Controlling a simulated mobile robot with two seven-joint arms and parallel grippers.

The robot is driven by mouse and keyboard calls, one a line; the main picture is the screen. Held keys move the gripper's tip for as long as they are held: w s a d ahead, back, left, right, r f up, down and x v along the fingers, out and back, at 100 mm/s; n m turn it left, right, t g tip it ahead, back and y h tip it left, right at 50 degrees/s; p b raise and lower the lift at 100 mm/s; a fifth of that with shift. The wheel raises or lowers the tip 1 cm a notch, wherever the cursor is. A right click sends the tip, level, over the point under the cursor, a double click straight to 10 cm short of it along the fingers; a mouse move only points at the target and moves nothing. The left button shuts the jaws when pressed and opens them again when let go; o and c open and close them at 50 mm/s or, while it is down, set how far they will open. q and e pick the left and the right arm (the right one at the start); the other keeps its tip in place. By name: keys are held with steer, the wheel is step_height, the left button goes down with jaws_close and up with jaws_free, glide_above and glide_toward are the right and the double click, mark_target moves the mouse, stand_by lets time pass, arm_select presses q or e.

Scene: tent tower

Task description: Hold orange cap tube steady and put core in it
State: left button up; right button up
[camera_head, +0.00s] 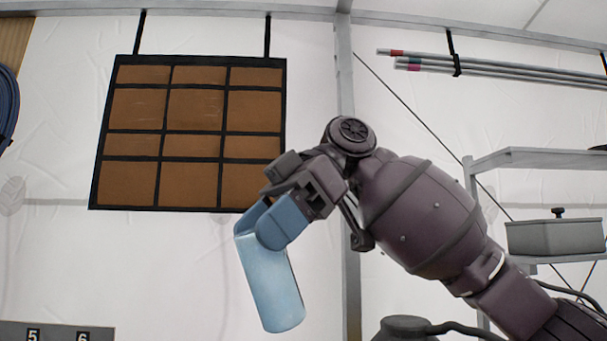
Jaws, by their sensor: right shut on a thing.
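My right gripper (268,224) is raised in the middle of the view, its arm coming in from the lower right. It is shut on a light blue cylinder (270,285), gripped near its top end. The cylinder hangs below the fingers, tilted a little, with its lower end toward the right. I cannot tell whether it is the core or the tube; no orange cap shows on it. The gripper hides part of its top. My left gripper is not in view.
A brown panel with black straps (195,110) hangs on the white tent wall behind. Poles (500,68) are fixed at the upper right. A shelf rack (535,158) with a grey lidded box (555,237) stands at the right. A numbered strip (58,334) shows at the lower left.

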steer(key=s+a+f, duration=0.2)
steer(key=f, duration=0.8)
steer(key=s+a+f, duration=0.2)
steer(key=a+f, duration=0.1)
steer(key=f, duration=0.8)
steer(key=shift+s+f, duration=0.15)
steer(key=shift+s, duration=0.25)
